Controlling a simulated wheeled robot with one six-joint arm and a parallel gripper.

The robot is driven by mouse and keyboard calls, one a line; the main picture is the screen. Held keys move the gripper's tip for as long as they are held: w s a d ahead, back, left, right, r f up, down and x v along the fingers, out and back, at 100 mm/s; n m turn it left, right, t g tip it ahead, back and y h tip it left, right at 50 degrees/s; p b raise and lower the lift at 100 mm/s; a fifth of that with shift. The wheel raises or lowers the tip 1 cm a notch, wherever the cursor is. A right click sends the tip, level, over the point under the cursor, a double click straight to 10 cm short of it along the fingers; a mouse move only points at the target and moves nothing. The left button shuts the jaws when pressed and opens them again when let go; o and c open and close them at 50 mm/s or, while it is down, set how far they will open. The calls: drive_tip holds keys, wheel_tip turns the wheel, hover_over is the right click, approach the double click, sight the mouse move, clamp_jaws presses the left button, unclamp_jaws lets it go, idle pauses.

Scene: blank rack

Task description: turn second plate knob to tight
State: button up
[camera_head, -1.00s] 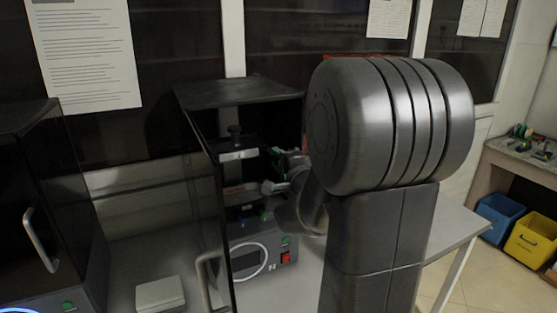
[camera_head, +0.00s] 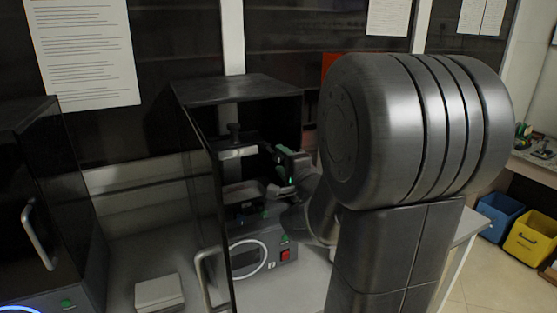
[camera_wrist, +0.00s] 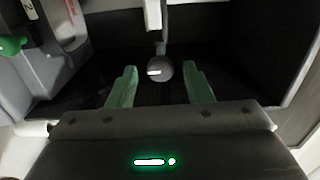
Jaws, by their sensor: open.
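The second machine (camera_head: 262,252) carries a "2" label and stands under an open dark enclosure. A dark knob (camera_head: 234,130) sits above a light plate (camera_head: 238,154) inside it. In the wrist view a round grey knob (camera_wrist: 160,71) with a white mark shows in line with the gap between my fingertips. A pale bar (camera_wrist: 153,14) lies above it on a stem. My gripper (camera_wrist: 160,78) has its green fingers apart, one on each side of the knob in the picture; contact cannot be told. In the head view my gripper (camera_head: 288,166) is at the enclosure's right side.
Another dark enclosure (camera_head: 45,200) stands at the left. A small light box (camera_head: 159,292) lies on the bench between them. The enclosure's door handle (camera_head: 210,280) stands in front. Blue (camera_head: 500,212) and yellow (camera_head: 530,238) bins are at the right.

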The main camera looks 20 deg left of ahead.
sight(279, 158)
drive_tip(key=v, duration=1.1)
drive_tip(key=shift+a, duration=0.15)
drive_tip(key=x, duration=1.3)
drive_tip(key=shift+w+a+p, duration=0.25)
drive_tip(key=shift+w+p, duration=0.1)
